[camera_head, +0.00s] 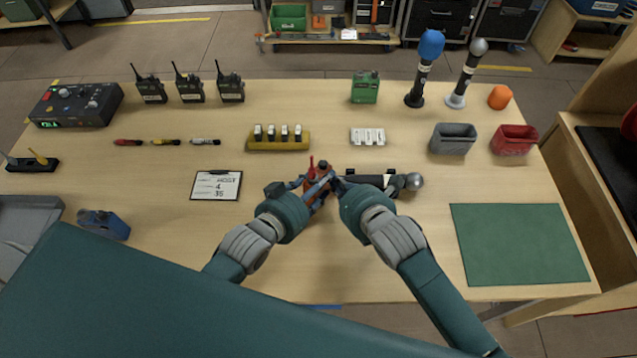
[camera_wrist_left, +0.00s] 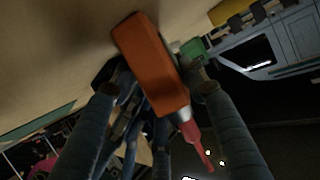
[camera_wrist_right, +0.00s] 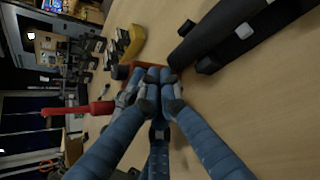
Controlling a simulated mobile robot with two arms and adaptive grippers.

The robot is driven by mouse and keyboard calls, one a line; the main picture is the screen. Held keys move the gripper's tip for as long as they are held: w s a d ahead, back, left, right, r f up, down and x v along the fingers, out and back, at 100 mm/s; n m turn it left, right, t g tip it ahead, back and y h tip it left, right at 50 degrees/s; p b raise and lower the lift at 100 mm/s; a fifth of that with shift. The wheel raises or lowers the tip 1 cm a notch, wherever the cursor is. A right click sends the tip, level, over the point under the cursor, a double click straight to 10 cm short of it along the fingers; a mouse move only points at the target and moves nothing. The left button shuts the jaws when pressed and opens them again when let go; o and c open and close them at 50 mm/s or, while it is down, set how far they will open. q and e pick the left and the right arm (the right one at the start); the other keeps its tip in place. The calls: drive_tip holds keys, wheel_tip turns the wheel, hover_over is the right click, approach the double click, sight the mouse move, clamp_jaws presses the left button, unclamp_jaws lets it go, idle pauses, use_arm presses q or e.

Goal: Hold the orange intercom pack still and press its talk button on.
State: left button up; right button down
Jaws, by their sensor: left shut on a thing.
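The orange intercom pack (camera_wrist_left: 155,62) shows between the two fingers of my left gripper in the left wrist view, with a red antenna (camera_wrist_left: 198,145) at one end. In the head view the pack (camera_head: 309,185) is mostly hidden by the fingers. My left gripper (camera_head: 298,186) is shut on it. My right gripper (camera_head: 335,181) is close beside the pack from the right. In the right wrist view its fingertips (camera_wrist_right: 160,82) are together, in front of the pack's visible orange edge. I cannot make out the talk button or whether the fingertips touch it.
A dark microphone (camera_head: 370,181) lies just right of the grippers. A yellow holder (camera_head: 278,146) with several small items and a white-topped block (camera_head: 367,137) stand behind. A clipboard (camera_head: 216,186) lies left. A green mat (camera_head: 520,245) covers the right front of the table.

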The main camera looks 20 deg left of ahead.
drive_tip(key=shift+w+a+r, duration=0.1)
drive_tip(key=shift+a+r, duration=0.15)
drive_tip(key=shift+a, duration=0.2)
drive_tip(key=shift+a+r, duration=0.2)
drive_tip(key=shift+a, duration=0.25)
idle(0.4)
drive_tip(key=shift+d, duration=0.1)
drive_tip(key=shift+s+d+r, duration=0.2)
drive_tip(key=shift+s+d, duration=0.05)
drive_tip(key=shift+d, duration=0.6)
drive_tip(key=shift+w, duration=0.1)
drive_tip(key=shift+d, duration=0.15)
drive_tip(key=shift+s+d+f, duration=0.1)
drive_tip(key=shift+s+d, duration=0.2)
drive_tip(key=shift+d, duration=0.65)
drive_tip(key=shift+s+d+f, duration=0.1)
drive_tip(key=shift+s+d, duration=0.25)
drive_tip(key=shift+d, duration=0.65)
drive_tip(key=shift+s+d+f, duration=0.1)
drive_tip(key=shift+s+d, duration=0.2)
drive_tip(key=shift+d, duration=0.65)
idle(2.6)
